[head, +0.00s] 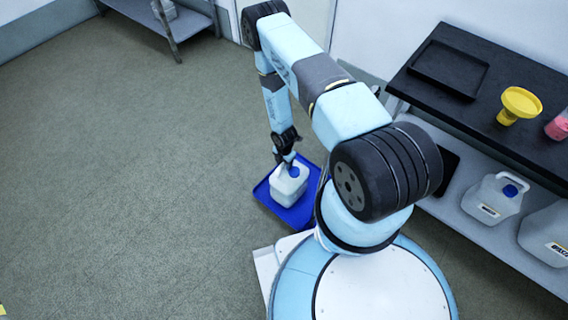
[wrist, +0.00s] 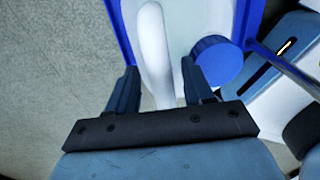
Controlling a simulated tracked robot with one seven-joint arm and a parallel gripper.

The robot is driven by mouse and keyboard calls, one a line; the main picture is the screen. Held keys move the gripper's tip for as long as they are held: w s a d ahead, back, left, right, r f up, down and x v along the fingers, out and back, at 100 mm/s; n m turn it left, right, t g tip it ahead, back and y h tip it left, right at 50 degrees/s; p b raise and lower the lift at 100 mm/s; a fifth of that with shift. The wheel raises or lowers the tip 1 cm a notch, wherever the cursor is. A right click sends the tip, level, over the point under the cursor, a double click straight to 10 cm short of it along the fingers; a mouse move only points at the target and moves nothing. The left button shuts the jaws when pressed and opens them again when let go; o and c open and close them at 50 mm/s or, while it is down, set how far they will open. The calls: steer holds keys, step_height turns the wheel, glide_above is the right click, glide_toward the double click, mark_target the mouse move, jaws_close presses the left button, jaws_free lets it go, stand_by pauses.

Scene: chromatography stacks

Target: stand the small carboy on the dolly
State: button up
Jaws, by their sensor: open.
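The small carboy (head: 288,190), white with a blue cap, stands upright on the blue dolly (head: 301,216) on the floor beside my base. My gripper (head: 288,165) points down at the carboy's top. In the wrist view my open gripper (wrist: 160,84) has a finger on each side of the carboy's white handle (wrist: 154,45), with visible gaps. The blue cap (wrist: 217,62) is just right of the right finger. The dolly's blue rim (wrist: 122,35) shows at the left. The carboy's underside is hidden.
A dark-topped bench (head: 470,112) at the right holds a black tray (head: 449,68) and a yellow funnel-like vessel (head: 519,103). Larger white carboys (head: 494,199) stand on its lower shelf. A grey shelf unit (head: 186,24) is at the back. The floor at left is clear.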

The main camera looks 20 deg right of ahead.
steer(key=shift+r, duration=0.1)
step_height(320, 180, up, 12)
stand_by(0.6)
stand_by(1.4)
